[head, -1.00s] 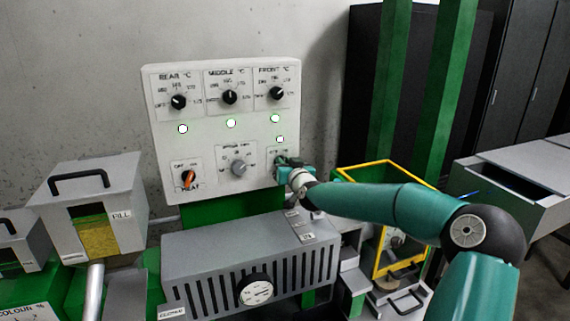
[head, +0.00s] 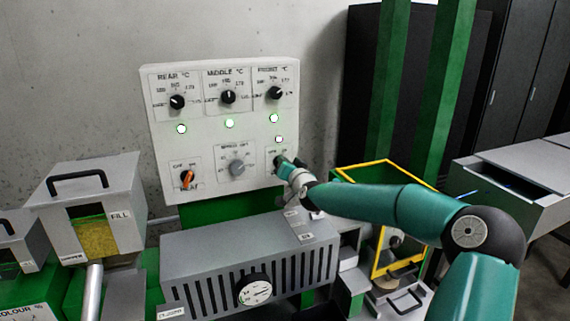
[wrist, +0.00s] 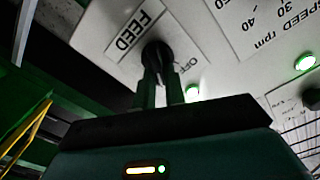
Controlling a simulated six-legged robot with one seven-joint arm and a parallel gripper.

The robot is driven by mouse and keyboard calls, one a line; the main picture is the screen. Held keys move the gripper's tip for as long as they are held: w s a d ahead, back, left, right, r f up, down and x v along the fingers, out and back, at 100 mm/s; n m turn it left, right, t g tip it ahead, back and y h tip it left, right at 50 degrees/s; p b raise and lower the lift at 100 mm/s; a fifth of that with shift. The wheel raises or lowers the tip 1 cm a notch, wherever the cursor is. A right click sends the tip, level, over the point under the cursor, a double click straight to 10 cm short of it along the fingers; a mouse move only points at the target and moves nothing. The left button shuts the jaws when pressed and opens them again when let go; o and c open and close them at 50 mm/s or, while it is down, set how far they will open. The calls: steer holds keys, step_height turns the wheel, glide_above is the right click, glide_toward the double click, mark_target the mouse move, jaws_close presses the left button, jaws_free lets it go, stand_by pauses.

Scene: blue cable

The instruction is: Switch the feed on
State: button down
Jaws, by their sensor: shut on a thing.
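The feed switch is a black rotary knob (wrist: 157,57) on a white label that reads FEED (wrist: 133,30) and OFF in the wrist view. My gripper (wrist: 160,85) is shut on this knob, with one finger on each side of it. In the head view my gripper (head: 283,165) is at the lower right of the white control panel (head: 210,145) and hides most of the knob. The exact setting of the knob is hard to tell.
Above are three black temperature knobs (head: 228,97) and lit lamps (head: 229,123). Left of my gripper are a grey speed knob (head: 237,168) and an orange switch (head: 187,179). A slotted grey housing (head: 205,262) with a gauge (head: 254,290) stands below. A yellow-framed guard (head: 377,255) is at right.

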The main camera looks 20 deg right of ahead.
steer(key=c, duration=1.5)
jaws_free()
steer(key=shift+o, duration=0.2)
step_height(320, 180, up, 4)
steer(key=shift+f, duration=0.25)
steer(key=s+a+r, duration=0.3)
steer(key=s+r, duration=0.6)
steer(key=s, duration=0.4)
steer(key=shift+s+r, duration=0.2)
steer(key=shift+s, duration=0.15)
